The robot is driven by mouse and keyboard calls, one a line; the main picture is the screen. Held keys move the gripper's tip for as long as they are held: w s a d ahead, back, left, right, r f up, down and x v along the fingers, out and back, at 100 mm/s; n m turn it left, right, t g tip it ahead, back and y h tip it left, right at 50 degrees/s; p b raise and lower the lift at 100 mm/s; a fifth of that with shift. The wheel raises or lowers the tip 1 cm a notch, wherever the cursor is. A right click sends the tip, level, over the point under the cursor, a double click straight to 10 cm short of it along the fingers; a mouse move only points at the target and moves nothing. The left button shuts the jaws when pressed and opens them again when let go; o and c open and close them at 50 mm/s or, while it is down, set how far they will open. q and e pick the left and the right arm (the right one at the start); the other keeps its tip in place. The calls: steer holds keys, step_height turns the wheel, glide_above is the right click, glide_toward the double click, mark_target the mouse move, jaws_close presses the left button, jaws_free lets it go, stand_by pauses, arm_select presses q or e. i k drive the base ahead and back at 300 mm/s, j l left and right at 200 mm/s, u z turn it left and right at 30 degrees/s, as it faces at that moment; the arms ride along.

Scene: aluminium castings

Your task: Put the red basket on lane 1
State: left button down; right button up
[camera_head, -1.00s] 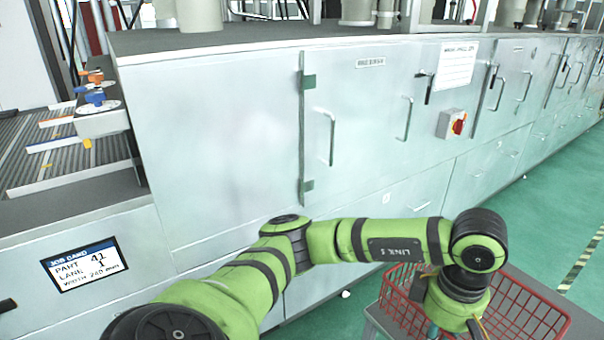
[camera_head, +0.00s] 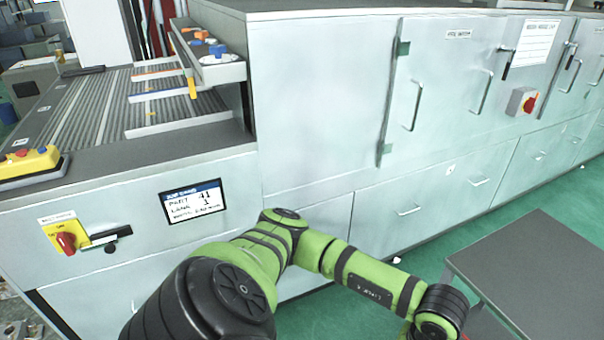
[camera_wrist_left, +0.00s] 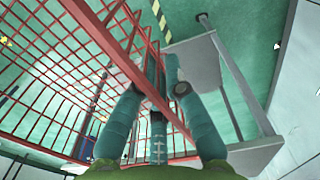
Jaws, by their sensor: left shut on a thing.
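The red wire basket (camera_wrist_left: 108,47) fills the left of the left wrist view, seen very close. My left gripper (camera_wrist_left: 157,92) is shut on its rim, with the teal fingers around the red wires. In the head view my left arm reaches right, and its hand is cut off by the bottom edge, so most of the basket is hidden there. The roller conveyor lanes (camera_head: 100,108) lie at the left, split by thin rails. The job card (camera_head: 194,201) reads part 41, lane 1. My right gripper does not show.
A grey table (camera_head: 545,265) with a bare top stands at the right. A grey cabinet (camera_head: 310,95) runs along the back. The conveyor's front has a red and yellow switch (camera_head: 65,238); a yellow box with buttons (camera_head: 30,163) sits on its left edge.

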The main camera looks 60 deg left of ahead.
mark_target(120, 122)
steer(key=k+j+u, duration=0.15)
steer(key=u, duration=0.85)
